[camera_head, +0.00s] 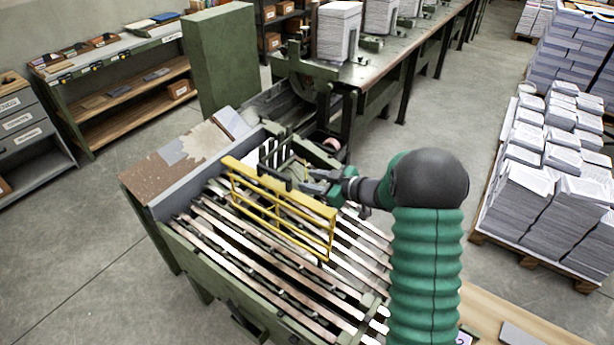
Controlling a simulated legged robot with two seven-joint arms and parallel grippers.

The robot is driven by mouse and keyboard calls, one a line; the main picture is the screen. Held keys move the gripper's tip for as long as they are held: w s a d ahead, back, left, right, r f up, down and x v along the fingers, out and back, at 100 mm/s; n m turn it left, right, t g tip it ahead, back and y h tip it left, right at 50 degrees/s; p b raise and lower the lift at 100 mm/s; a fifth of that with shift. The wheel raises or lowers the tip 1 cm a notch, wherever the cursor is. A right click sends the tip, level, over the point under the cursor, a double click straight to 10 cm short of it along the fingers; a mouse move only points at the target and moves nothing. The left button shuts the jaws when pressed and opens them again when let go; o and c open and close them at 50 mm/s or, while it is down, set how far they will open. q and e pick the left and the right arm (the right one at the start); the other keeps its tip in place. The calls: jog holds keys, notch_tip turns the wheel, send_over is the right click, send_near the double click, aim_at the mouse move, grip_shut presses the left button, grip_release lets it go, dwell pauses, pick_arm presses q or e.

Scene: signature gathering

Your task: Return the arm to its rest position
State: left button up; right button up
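My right arm (425,265), with a green ribbed sleeve and a dark rounded joint, comes in from the bottom right and reaches left over a slatted machine bed. My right gripper (303,180) is over the far part of this bed, just behind a yellow barred frame (285,208). Its fingers are small and overlap dark upright prongs (272,160), so I cannot tell whether they are open, shut or touching anything. My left gripper is not in view.
The slatted bed (245,250) has a green metal frame. Stacks of printed sheets (530,205) stand on a pallet at right. A long bench (385,60) with paper stacks is behind. A wooden surface (490,315) is at bottom right. Shelves and a green cabinet (222,60) stand at left.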

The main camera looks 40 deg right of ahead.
jog(key=s+a+f+m+g+h, duration=0.1)
jog(key=s+a+g, duration=0.4)
jog(key=s+a, duration=0.5)
jog(key=s+a+f+m+g+h, duration=0.2)
jog(key=s+a+f+m+g, duration=0.2)
jog(key=s+a, duration=0.7)
jog(key=s+f+g, duration=0.1)
jog(key=s, duration=0.1)
jog(key=shift+s+a+f+g+h, duration=0.15)
jog(key=shift+s+f+g+h, duration=0.15)
jog(key=shift+s, duration=0.05)
jog(key=shift+a, duration=0.25)
jog(key=shift+d, duration=0.15)
